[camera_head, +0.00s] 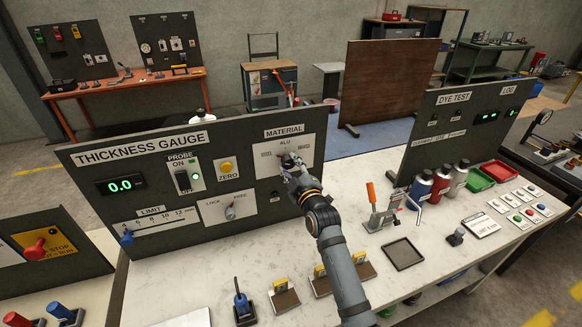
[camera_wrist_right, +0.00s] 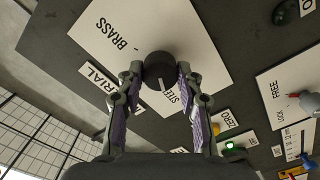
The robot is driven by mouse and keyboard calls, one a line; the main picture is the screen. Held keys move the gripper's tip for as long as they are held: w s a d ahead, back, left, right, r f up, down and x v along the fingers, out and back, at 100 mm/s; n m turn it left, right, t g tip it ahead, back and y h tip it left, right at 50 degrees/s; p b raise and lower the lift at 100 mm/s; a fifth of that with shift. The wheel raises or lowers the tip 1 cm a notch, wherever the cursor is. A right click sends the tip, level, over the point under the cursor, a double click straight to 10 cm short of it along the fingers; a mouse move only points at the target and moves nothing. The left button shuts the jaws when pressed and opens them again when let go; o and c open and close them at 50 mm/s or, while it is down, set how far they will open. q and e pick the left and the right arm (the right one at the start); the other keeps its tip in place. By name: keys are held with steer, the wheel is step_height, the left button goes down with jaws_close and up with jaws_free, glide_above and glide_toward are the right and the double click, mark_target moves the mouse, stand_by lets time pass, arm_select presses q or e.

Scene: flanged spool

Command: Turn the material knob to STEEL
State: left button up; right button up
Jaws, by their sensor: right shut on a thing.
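The material knob (camera_wrist_right: 158,66) is a dark round knob on the white MATERIAL plate (camera_head: 307,152) of the thickness gauge panel. My right gripper (camera_wrist_right: 159,72) is shut on it, one finger on each side. In the head view my right gripper (camera_head: 290,163) reaches the plate and hides most of the knob. In the right wrist view the white pointer mark tilts down and slightly right, close to the STEEL label (camera_wrist_right: 174,92). The BRASS label (camera_wrist_right: 123,33) is at upper left there. ALU shows above the knob in the head view. My left gripper is not in view.
On the same panel are a probe switch (camera_head: 184,180), a yellow ZERO button (camera_head: 226,167), a lock/free knob (camera_head: 230,212) and a limit slider (camera_head: 127,238). An orange-handled clamp (camera_head: 371,193) and bottles stand on the bench to the right. A dark tray (camera_head: 403,254) lies in front.

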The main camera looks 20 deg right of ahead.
steer(key=o, duration=1.2)
steer(key=shift+c, duration=0.2)
steer(key=s, duration=1.2)
steer(key=shift+d, duration=0.15)
